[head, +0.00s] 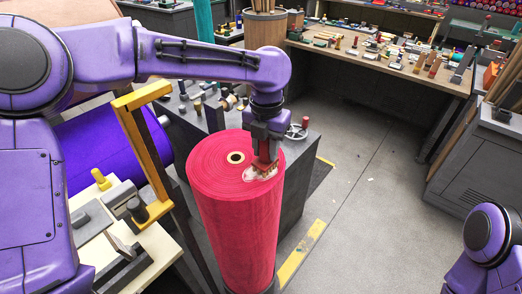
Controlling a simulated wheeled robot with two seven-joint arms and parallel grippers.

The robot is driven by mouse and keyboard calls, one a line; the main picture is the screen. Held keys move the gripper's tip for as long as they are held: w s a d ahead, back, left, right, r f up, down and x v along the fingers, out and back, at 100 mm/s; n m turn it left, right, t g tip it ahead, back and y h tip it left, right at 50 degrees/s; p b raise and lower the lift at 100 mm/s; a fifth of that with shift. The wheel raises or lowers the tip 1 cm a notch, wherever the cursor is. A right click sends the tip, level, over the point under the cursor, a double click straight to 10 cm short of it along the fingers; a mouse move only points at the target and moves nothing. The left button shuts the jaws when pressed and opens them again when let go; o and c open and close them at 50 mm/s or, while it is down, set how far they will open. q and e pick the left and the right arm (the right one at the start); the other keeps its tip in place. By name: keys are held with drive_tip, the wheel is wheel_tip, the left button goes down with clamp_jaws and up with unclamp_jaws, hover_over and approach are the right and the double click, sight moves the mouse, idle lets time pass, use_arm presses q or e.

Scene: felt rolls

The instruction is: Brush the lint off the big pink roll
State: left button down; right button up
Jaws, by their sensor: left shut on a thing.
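The big pink roll (232,225) stands upright in the middle of the head view, with a small dark core hole in its top. My left gripper (264,150) points down over the right part of the roll's top. It is shut on a reddish brush (263,166), whose lower end is at the roll's top. Pale lint (262,174) shows around the brush there. Whether bristles touch the roll is too small to tell. My right arm shows only in part at the lower right edge, and its gripper is out of view.
A grey bench (297,165) with tools and a handwheel stands right behind the roll. A yellow frame (145,150) and a pale table (150,240) are close on the left, by a purple roll (100,150). The floor to the right (370,200) is clear.

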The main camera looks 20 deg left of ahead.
use_arm(q)
drive_tip(key=shift+w+d, duration=0.25)
drive_tip(key=shift+w, duration=0.4)
drive_tip(key=shift+r, duration=0.85)
drive_tip(key=shift+r, duration=2.5)
